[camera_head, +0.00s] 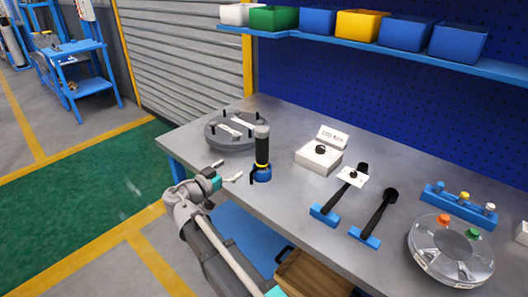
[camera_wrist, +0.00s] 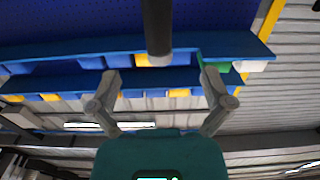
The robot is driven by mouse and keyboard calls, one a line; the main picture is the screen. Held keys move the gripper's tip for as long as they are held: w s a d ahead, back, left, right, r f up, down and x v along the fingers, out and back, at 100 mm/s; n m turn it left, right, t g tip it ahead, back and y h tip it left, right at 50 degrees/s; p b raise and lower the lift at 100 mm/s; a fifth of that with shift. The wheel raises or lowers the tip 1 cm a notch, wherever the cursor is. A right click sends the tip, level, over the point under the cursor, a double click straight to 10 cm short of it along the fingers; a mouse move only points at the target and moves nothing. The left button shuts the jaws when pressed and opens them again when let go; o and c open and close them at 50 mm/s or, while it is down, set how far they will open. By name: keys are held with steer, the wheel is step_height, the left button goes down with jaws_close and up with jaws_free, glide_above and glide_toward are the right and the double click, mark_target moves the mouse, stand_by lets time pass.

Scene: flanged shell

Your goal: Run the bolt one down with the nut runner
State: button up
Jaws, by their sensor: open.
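The nut runner (camera_head: 262,148) stands upright on the bench, with a dark body, a yellow band and a blue foot. My gripper (camera_head: 228,171) is open and empty to its left, with the fingers pointing towards it but apart from it. In the wrist view the nut runner's dark end (camera_wrist: 157,28) shows at the top centre, beyond the open fingers (camera_wrist: 161,78). The grey flanged shell (camera_head: 230,145) lies on the bench behind and left, with several black upright bolts (camera_head: 210,131) around its rim. I cannot tell which one is bolt one.
A white dial box (camera_head: 318,158) with a torque sign stands right of the nut runner. Two black-handled tools (camera_head: 375,212) in blue holders, a clear round tray (camera_head: 450,265) and a blue rack (camera_head: 460,205) lie further right. A shelf (camera_head: 480,65) with bins hangs above.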

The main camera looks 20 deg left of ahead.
mark_target(257, 152)
steer(key=shift+w, duration=0.15)
steer(key=x, duration=0.8)
steer(key=shift+w+d, duration=0.15)
stand_by(0.5)
steer(key=shift+x, duration=2.6)
steer(key=shift+d+r, duration=0.1)
steer(key=shift+d, duration=0.05)
jaws_close()
